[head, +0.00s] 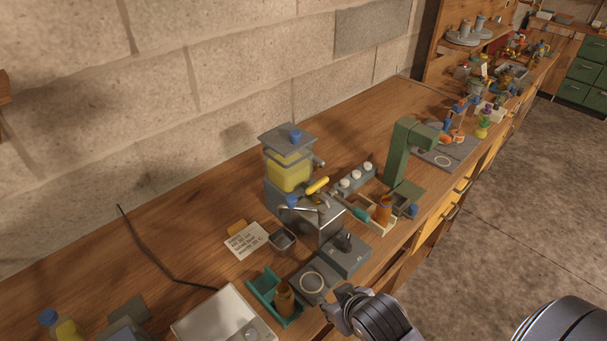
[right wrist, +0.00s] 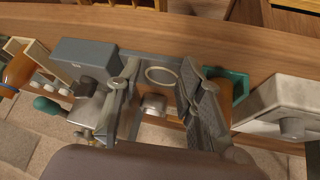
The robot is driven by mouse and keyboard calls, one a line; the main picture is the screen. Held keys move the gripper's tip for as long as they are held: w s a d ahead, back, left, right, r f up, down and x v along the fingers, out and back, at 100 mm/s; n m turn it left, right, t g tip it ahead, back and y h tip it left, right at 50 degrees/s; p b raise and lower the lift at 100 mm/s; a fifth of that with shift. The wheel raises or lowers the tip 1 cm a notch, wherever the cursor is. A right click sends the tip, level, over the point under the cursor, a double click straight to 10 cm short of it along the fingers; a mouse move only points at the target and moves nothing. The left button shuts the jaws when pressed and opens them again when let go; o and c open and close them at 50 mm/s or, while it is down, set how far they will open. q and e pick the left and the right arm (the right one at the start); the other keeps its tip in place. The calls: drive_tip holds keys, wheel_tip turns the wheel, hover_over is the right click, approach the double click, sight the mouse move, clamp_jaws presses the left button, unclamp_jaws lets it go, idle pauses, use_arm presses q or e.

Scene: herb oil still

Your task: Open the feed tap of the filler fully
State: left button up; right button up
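The filler (head: 302,214) stands on the wooden bench, a grey body under a clear tank of yellow liquid (head: 288,173). A yellow lever (head: 318,186), which looks like the feed tap handle, sticks out on its front below the tank. It lies slanted; I cannot tell how far open the tap is. My right gripper (head: 345,305) is low at the bench's front edge, apart from the filler. In the right wrist view its two fingers (right wrist: 158,88) are spread and empty, with a ringed grey plate beyond them. My left gripper is out of view.
The ringed plate (head: 313,283), a teal tray (head: 264,287) with a brown bottle, and a grey box (head: 347,258) stand before the filler. A green column (head: 397,155) stands right of it. A card (head: 246,240) lies left; bare bench (head: 180,225) lies beyond.

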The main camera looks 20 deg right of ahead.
drive_tip(key=w+a+r+n+t+y, duration=0.25)
drive_tip(key=w+r+t, duration=0.95)
drive_tip(key=w+r, duration=0.9)
drive_tip(key=a+r+n+t+y, duration=0.1)
drive_tip(key=a+r+n+y, duration=0.8)
drive_tip(key=r+y, duration=0.3)
drive_tip(key=s+a+r+n+g+y, duration=0.35)
drive_tip(key=a+n+g+y, duration=0.3)
drive_tip(key=n, duration=0.25)
drive_tip(key=g+h, duration=1.1)
drive_tip(key=h, duration=0.9)
approach(317, 184)
drive_tip(key=shift+y, duration=0.3)
drive_tip(key=p+x, duration=0.2)
drive_tip(key=x, duration=0.2)
drive_tip(key=p+x, duration=0.2)
drive_tip(key=x, duration=0.2)
drive_tip(key=shift+d+f, duration=0.2)
drive_tip(key=shift+f, duration=0.1)
